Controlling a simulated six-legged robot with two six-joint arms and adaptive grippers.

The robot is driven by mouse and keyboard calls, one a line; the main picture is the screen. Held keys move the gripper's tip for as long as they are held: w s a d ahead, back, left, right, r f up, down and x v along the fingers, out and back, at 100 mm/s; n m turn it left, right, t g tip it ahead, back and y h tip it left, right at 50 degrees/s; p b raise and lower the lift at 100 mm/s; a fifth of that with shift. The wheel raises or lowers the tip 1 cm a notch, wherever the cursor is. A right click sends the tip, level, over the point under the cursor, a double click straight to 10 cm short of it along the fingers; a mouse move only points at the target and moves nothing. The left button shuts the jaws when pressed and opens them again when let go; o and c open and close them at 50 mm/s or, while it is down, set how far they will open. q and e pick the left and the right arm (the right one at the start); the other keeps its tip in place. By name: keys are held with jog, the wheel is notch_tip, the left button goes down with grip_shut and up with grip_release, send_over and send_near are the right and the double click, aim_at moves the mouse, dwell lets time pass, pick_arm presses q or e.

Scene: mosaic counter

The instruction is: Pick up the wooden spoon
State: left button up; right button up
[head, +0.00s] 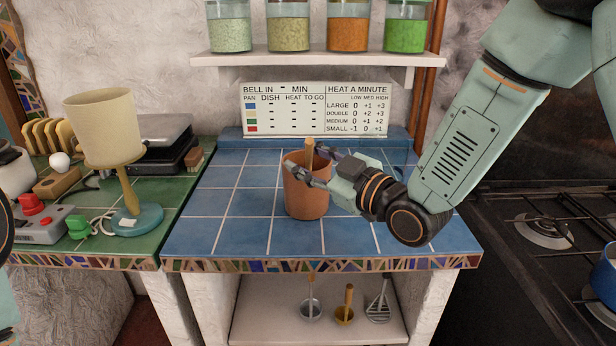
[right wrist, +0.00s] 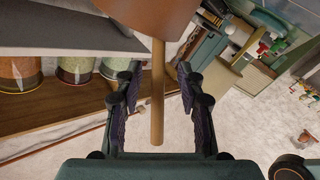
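The wooden spoon (head: 309,152) stands in a terracotta pot (head: 306,200) on the blue tiled counter; only the upper part of its handle shows above the rim. My right gripper (head: 307,158) is at the pot's rim, with its fingers on either side of the handle. In the right wrist view, the handle (right wrist: 157,95) runs between the two open fingers (right wrist: 156,95), with a gap on both sides. The pot (right wrist: 155,14) shows at the top of that view. The spoon's lower end is hidden in the pot. My left gripper is not in view.
A sign board (head: 315,108) stands behind the pot, under a shelf (head: 315,60) of jars. A lamp (head: 105,130) and a scale-like device (head: 165,145) are on the green counter at left. A stove (head: 545,230) is at right.

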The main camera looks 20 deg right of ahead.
jog(key=shift+w+d+f, duration=0.2)
jog(key=shift+w, duration=0.1)
jog(key=c, duration=0.3)
jog(key=shift+c, duration=0.9)
jog(key=shift+s+a+r, duration=0.15)
jog(key=shift+s, duration=0.1)
grip_shut()
jog(key=shift+w, duration=0.2)
jog(key=shift+s, duration=0.1)
